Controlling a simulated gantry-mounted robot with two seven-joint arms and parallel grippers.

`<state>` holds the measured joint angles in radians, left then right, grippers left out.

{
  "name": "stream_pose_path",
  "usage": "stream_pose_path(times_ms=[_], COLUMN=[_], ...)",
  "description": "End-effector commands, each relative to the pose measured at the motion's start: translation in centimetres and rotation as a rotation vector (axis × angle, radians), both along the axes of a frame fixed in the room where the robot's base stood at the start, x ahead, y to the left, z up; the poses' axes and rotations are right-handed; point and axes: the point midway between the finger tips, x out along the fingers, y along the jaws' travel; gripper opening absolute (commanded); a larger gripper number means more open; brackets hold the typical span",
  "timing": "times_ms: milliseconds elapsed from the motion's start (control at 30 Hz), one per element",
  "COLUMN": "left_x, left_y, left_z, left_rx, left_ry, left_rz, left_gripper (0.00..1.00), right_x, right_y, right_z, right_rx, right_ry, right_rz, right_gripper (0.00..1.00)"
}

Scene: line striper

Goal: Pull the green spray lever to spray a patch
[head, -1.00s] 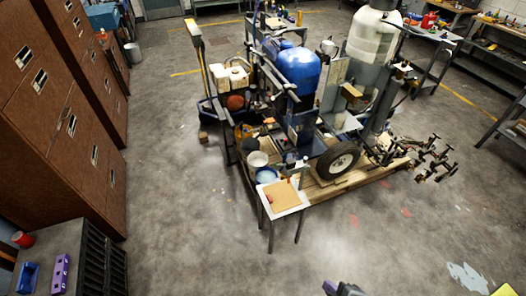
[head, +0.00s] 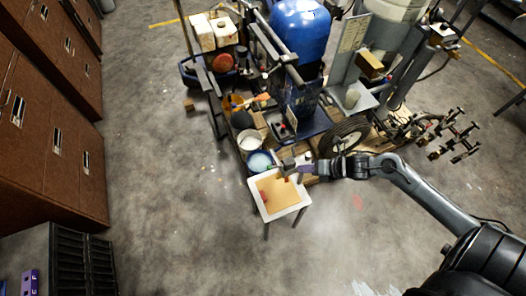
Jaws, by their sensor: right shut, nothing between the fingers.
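My right gripper (head: 298,168) reaches in from the right, over the back edge of a small white-framed stand. It is small in the picture; its jaws are shut with nothing seen between them. The stand holds a tan board (head: 280,194), with a reddish mark near its left side. The line striper's blue tank (head: 300,30) and its dark wheel (head: 343,137) are behind and to the right of the stand. I cannot make out the green spray lever clearly; the small parts around the gripper tip are too small to tell apart. My left gripper is not in view.
A white bucket (head: 250,140) and a blue-rimmed bucket (head: 260,162) stand close behind the tan board. Metal clamps (head: 455,140) stick out at the right. Brown cabinets (head: 50,140) line the left.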

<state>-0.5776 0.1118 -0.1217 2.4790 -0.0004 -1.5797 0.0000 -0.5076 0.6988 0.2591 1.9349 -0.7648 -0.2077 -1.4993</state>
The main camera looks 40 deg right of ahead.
Motion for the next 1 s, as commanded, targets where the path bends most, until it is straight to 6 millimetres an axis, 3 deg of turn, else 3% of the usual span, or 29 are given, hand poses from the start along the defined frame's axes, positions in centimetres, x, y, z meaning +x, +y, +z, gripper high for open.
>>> stream_pose_path(times_ms=[200, 733, 1000], left_x=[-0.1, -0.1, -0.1], left_y=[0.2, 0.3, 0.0], left_z=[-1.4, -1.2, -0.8], left_rx=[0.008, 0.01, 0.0], left_ry=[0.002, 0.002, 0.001], left_rz=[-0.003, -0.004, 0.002], left_gripper=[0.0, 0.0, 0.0], right_x=[1.0, 1.3, 3.4], right_y=[-1.5, -1.4, -0.2], right_z=[-0.1, -0.3, -2.2], right_rx=[-0.047, -0.045, -0.041], right_ry=[-0.017, -0.017, -0.019], right_rz=[0.014, 0.009, 0.007], right_gripper=[0.0, 0.0, 0.0])
